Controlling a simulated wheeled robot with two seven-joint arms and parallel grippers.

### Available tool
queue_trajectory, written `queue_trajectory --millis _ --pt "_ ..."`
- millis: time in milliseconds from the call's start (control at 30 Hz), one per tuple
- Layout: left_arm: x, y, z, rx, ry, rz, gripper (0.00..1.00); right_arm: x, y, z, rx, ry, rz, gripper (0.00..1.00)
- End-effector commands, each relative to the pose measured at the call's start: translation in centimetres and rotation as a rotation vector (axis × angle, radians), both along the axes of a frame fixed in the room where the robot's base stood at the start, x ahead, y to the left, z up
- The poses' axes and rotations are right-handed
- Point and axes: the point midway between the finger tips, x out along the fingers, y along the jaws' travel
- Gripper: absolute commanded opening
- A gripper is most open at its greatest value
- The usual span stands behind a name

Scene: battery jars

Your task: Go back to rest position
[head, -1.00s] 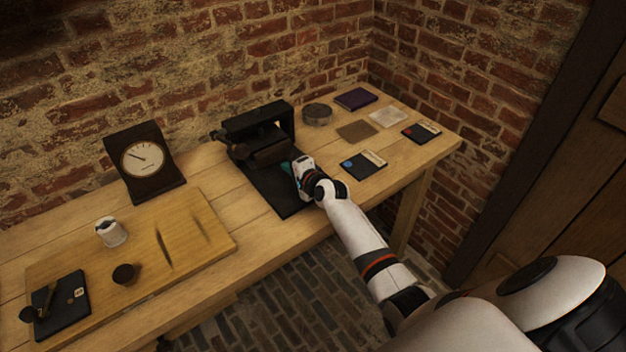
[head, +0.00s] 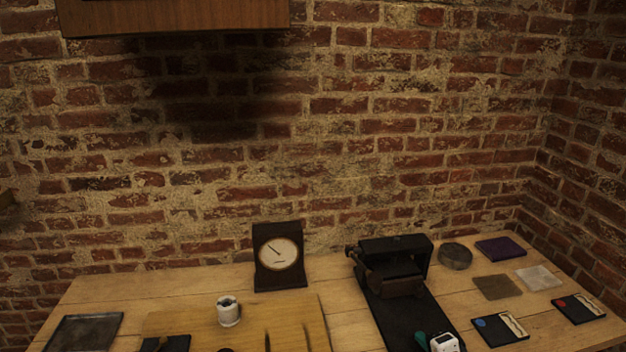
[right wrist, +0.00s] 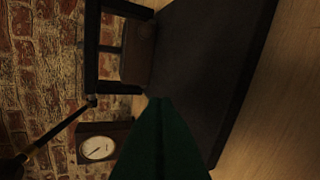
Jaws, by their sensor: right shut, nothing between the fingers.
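My right gripper (head: 421,338) shows at the bottom edge of the head view, with green fingers and a white body. It is over the front part of the black press-like device's base (head: 407,318). In the right wrist view its green fingers (right wrist: 160,106) are together with nothing between them. The device's upright frame (right wrist: 106,48) and roller stand beyond the fingertips there. Whether the fingers touch the base is unclear. My left gripper is not in view.
A dial gauge (head: 279,254) and a white jar (head: 228,311) stand left of the device. To its right are a round tin (head: 455,256), a purple book (head: 500,249), a brown pad (head: 497,287), a white pad (head: 538,278) and two dark cards (head: 500,329). A shelf (head: 175,16) hangs above.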

Motion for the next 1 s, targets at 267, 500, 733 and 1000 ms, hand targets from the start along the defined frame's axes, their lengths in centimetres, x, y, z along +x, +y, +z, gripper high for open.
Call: queue_trajectory --millis 267,500,733,1000 --pt "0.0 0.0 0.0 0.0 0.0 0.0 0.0 -14.2 7.2 -4.4 -0.633 0.304 0.512 0.0" --pt "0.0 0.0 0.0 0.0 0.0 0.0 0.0 -22.6 8.8 -4.3 -0.914 0.448 0.807 0.0" --pt "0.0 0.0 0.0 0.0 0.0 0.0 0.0 -28.3 9.1 -3.3 -1.064 0.539 1.011 0.0" --pt "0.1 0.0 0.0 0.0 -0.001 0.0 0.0 -29.9 9.2 -5.5 -1.111 0.587 1.107 0.0"
